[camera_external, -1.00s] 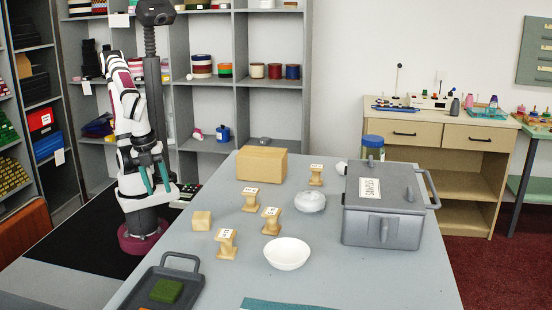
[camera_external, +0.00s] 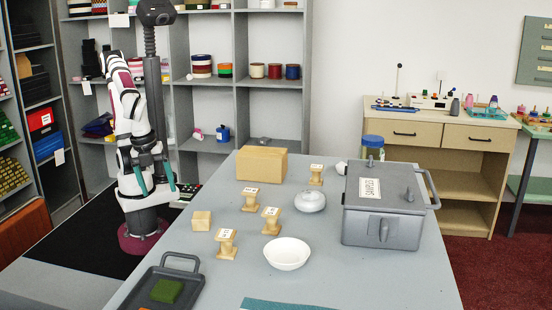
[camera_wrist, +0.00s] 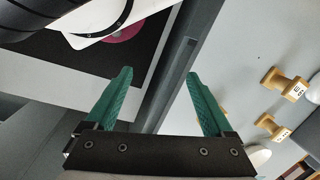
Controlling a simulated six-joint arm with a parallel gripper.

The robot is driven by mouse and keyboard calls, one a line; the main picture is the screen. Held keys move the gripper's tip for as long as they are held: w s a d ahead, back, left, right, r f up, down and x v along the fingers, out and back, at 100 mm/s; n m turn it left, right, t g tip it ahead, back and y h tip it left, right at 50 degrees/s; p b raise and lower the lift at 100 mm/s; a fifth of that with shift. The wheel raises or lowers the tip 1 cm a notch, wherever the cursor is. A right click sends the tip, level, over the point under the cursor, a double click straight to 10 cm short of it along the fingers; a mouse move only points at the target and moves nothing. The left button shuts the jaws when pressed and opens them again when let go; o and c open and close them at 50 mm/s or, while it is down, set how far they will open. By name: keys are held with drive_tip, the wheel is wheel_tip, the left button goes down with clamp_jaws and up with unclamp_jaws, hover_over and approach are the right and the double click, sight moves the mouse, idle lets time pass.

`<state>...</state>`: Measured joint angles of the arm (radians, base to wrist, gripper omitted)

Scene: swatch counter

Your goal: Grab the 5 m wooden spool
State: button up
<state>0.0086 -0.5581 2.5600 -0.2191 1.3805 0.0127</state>
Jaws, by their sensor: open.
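Several pale wooden spools with white labels stand upright on the grey counter: one at the back (camera_external: 316,176), one at the left (camera_external: 250,201), one in the middle (camera_external: 271,222) and one at the front (camera_external: 226,245). The printing on them is too small to read surely, so I cannot tell which is the 5 m one. Two spools show at the right of the wrist view, one upper (camera_wrist: 284,84) and one lower (camera_wrist: 272,127). My gripper (camera_wrist: 160,75) has green fingers, open and empty. In the external view my gripper (camera_external: 155,176) hangs left of the counter, well apart from every spool.
A grey samples case (camera_external: 385,228) is at right, a dark tray (camera_external: 196,283) at front left.

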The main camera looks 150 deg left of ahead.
drive_tip(key=shift+w+r, duration=0.1)
wheel_tip(320, 180, up, 12)
drive_tip(key=f+m+t+h, duration=0.1)
drive_tip(key=m+h, duration=0.2)
drive_tip(key=m, duration=0.1)
hover_over(272, 211)
drive_tip(key=s+a, duration=0.1)
drive_tip(key=a, duration=0.1)
drive_tip(key=f, duration=0.3)
drive_tip(key=d+f, duration=0.1)
drive_tip(key=f, duration=0.5)
drive_tip(key=shift+w+d, duration=0.25)
drive_tip(key=shift+w, duration=0.15)
drive_tip(key=f, duration=0.5)
drive_tip(key=shift+w+d+f, duration=0.15)
drive_tip(key=shift+d+f, duration=0.2)
clamp_jaws()
